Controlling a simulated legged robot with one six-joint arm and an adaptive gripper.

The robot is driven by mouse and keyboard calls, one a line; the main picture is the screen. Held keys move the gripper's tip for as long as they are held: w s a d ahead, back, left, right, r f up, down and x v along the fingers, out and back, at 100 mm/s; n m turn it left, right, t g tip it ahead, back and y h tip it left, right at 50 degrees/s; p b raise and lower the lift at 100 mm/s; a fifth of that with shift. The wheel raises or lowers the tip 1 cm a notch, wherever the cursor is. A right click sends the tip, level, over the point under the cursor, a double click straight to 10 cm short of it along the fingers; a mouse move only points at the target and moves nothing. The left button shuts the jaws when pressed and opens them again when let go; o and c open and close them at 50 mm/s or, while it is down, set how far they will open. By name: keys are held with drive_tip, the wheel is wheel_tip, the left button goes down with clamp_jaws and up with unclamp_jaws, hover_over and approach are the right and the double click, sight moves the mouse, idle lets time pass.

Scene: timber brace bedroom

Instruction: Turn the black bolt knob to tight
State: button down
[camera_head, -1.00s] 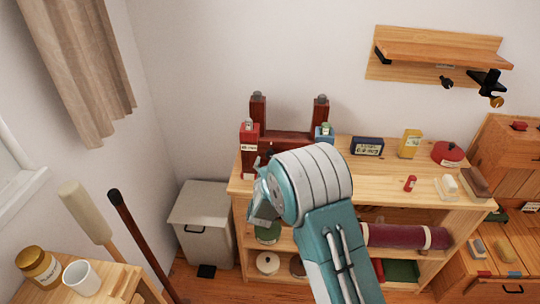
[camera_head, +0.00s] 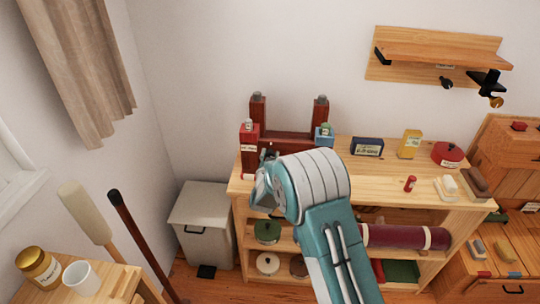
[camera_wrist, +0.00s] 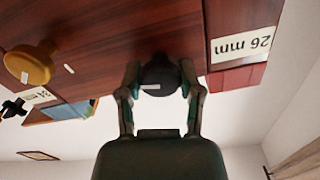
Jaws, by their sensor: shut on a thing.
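The black bolt knob (camera_wrist: 158,76) sticks out from a dark reddish timber face (camera_wrist: 120,40) in the wrist view, with a small white mark on it. My gripper (camera_wrist: 158,68) has a finger on each side of the knob and is shut on it. A label reading "26 mm" (camera_wrist: 241,44) sits to the right of the knob, upside down. A yellow knob (camera_wrist: 32,63) is on the same timber at the left. In the head view the dark red timber frame (camera_head: 290,138) stands on the bench, and my arm hides the black knob.
The wooden bench (camera_head: 385,180) also holds a dark blue box (camera_head: 367,147), a yellow box (camera_head: 409,144) and a red round tin (camera_head: 447,154). A grey bin (camera_head: 203,222) stands left of it. A wall shelf (camera_head: 440,55) hangs above right.

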drive_tip(key=shift+m, duration=0.5)
drive_tip(key=m, duration=0.2)
drive_tip(key=shift+m, duration=0.4)
drive_tip(key=m, duration=0.3)
drive_tip(key=shift+m, duration=0.4)
drive_tip(key=m, duration=0.4)
drive_tip(key=shift+d, duration=0.15)
drive_tip(key=shift+f+m, duration=0.15)
drive_tip(key=shift+m, duration=1.65)
drive_tip(key=shift+d+f, duration=0.1)
drive_tip(key=shift+c, duration=1.3)
unclamp_jaws()
drive_tip(key=shift+w, duration=0.1)
